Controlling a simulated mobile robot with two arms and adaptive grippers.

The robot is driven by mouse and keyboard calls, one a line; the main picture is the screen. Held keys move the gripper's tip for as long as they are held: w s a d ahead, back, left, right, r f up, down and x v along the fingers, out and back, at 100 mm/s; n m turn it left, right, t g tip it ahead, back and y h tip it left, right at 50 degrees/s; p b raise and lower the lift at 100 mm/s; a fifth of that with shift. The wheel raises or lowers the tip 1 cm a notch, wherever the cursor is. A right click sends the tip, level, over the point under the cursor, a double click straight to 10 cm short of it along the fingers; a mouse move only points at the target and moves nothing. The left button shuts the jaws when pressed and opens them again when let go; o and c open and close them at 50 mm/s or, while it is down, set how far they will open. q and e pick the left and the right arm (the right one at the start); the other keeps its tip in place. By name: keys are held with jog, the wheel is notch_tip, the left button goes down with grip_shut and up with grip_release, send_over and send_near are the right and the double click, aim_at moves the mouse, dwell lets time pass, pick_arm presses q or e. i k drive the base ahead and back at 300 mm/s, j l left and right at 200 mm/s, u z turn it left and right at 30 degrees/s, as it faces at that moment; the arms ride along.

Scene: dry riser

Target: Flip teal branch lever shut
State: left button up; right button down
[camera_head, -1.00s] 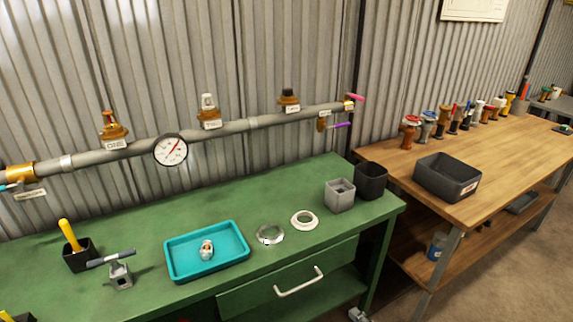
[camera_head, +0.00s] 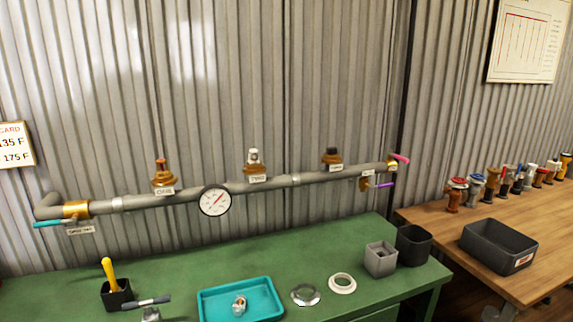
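The teal lever (camera_head: 47,224) sticks out to the left from the brass valve (camera_head: 76,210) at the left end of the grey pipe (camera_head: 125,203). It lies about level, roughly in line with the pipe. A small label (camera_head: 80,230) hangs under this valve; its text is too small to read surely. Neither of my grippers shows in the head view.
A pressure gauge (camera_head: 215,201) sits mid-pipe. Pink (camera_head: 400,158) and purple (camera_head: 380,185) levers are at its right end. The green bench (camera_head: 200,259) below holds a teal tray (camera_head: 274,286), a black cup with a yellow-handled tool (camera_head: 117,294), rings and grey boxes.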

aim_at(51, 223)
jog(key=j+u, duration=0.2)
jog(key=u, duration=0.2)
jog(key=i+j+u, duration=0.15)
jog(key=u, duration=0.25)
jog(key=i+j+u, duration=0.1)
jog(key=u, duration=0.25)
jog(key=j, duration=0.1)
